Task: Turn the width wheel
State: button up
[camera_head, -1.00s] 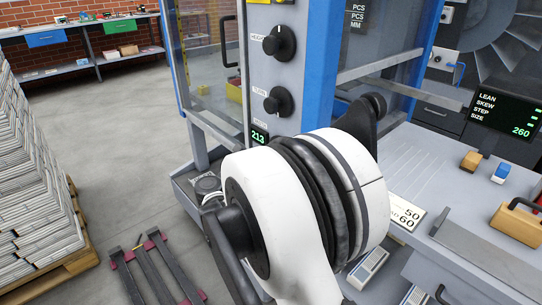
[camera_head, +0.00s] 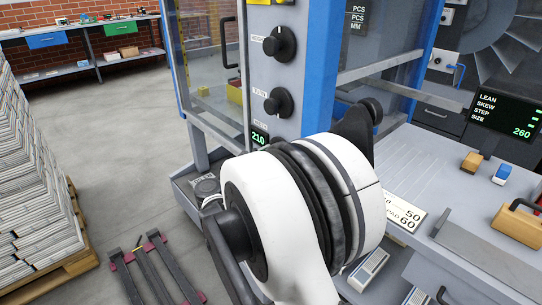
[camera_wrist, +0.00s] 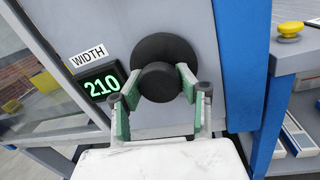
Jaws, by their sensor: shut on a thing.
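The width wheel (camera_wrist: 166,52) is a black round knob on the grey machine panel in the wrist view. My gripper (camera_wrist: 158,88) has its green-padded fingers on both sides of the wheel's front hub and is shut on it. In the head view the display (camera_head: 260,137) also reads 210. There my arm hides the wheel and the gripper.
Two more black knobs (camera_head: 279,43) (camera_head: 278,101) are on the panel above.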

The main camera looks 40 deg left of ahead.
jog(key=o, duration=1.2)
jog(key=shift+o, duration=0.2)
jog(key=s, duration=1.2)
jog(key=shift+a+f, duration=0.3)
jog(key=shift+a, duration=0.15)
